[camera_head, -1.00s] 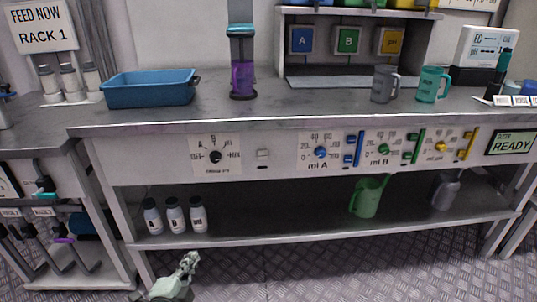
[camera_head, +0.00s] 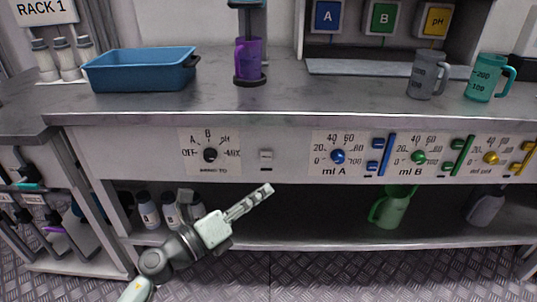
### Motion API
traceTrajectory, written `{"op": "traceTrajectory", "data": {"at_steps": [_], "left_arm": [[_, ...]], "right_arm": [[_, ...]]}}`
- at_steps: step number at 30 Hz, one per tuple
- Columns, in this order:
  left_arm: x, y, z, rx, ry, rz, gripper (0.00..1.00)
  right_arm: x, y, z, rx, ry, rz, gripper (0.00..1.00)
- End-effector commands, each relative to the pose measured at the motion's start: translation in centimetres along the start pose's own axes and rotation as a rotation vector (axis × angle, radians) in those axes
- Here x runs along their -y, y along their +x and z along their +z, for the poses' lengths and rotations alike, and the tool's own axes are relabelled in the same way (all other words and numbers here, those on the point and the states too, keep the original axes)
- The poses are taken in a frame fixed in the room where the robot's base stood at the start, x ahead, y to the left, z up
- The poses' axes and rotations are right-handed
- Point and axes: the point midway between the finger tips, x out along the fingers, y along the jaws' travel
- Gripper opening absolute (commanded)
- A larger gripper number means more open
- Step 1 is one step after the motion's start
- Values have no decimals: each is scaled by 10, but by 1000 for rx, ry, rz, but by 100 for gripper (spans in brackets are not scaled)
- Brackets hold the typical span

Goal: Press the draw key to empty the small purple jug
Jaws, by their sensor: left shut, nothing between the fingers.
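The small purple jug (camera_head: 247,62) stands upright on the dark round base of a dispenser stand (camera_head: 249,81) on the bench top. A small pale square key (camera_head: 266,156) sits on the front panel, right of the black selector dial (camera_head: 210,155); I see no readable label on it. My left gripper (camera_head: 267,189) comes up from below, shut and empty. Its tips show just below the panel, under the key in the picture, and apart from it. My right gripper is not in view.
A blue tub (camera_head: 140,88) stands left of the jug. A grey jug (camera_head: 424,80) and a teal jug (camera_head: 487,82) stand at the right. Blue (camera_head: 338,156), green (camera_head: 419,157) and yellow (camera_head: 491,158) knobs line the panel. A green jug (camera_head: 389,211) is on the lower shelf.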

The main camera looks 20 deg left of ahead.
Motion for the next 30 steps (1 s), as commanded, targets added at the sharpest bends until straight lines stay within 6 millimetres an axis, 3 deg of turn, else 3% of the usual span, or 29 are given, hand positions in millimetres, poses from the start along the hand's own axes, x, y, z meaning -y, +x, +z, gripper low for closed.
{"op": "traceTrajectory", "data": {"at_steps": [8,17,23,30], "left_arm": [[-4,5,3,2,-2,1,0],[-25,32,24,4,-1,1,0],[-37,50,36,1,-2,1,0],[-45,60,44,1,-4,1,0]], "right_arm": [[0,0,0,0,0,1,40],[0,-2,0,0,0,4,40],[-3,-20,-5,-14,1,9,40],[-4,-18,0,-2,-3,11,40]]}}
